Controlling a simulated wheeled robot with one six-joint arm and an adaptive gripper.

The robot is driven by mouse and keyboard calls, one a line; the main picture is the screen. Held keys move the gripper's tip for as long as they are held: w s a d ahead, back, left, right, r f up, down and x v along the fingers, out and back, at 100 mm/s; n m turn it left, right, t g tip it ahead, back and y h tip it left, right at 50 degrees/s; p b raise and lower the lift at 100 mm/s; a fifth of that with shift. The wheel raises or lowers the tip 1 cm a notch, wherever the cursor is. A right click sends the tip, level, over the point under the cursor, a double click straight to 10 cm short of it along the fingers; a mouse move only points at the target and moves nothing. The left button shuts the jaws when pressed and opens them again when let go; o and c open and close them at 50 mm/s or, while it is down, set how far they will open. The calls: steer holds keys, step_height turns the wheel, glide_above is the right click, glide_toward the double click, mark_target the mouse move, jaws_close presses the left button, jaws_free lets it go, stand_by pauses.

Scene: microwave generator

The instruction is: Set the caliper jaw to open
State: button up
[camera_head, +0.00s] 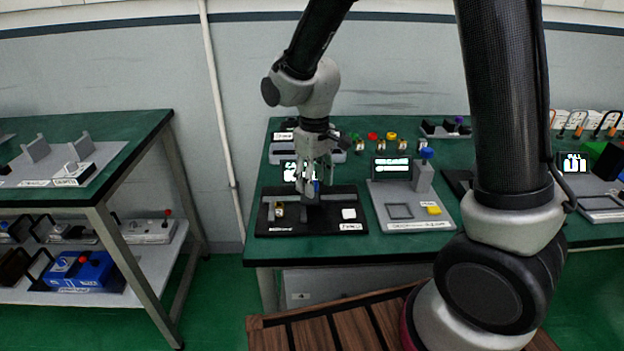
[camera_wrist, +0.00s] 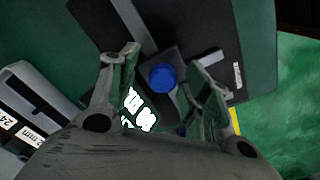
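The caliper station is a black base plate (camera_head: 340,222) on the green table, with a grey bar across it and a small lit screen (camera_head: 289,170) behind. My gripper (camera_head: 316,185) is lowered over the middle of this station. In the wrist view a round blue knob (camera_wrist: 162,78) on a dark block (camera_wrist: 178,60) lies between the two spread fingers of my gripper (camera_wrist: 170,90). The fingers stand apart, with gaps to the knob on both sides. In the head view the gripper mostly hides the knob and the block. I cannot tell how wide the jaw stands.
A grey station (camera_head: 398,212) with a blue-topped post (camera_head: 426,154) and yellow button (camera_head: 434,210) stands close on the right. A small brass-coloured piece (camera_head: 279,211) and a white labelled block (camera_head: 349,214) sit on the black plate. Several coloured knobs stand behind.

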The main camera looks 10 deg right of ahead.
step_height(320, 180, up, 12)
stand_by(0.6)
steer(key=s+d+r+m+t, duration=0.2)
steer(key=s+d+r+m, duration=0.1)
steer(key=s+d, duration=0.6)
steer(key=s+d+r+m+t, duration=0.2)
steer(key=s+d+r+m, duration=0.1)
steer(key=s+d, duration=0.7)
steer(key=shift+d+r+m, duration=0.4)
steer(key=shift+d+r, duration=0.1)
steer(key=shift+d, duration=0.5)
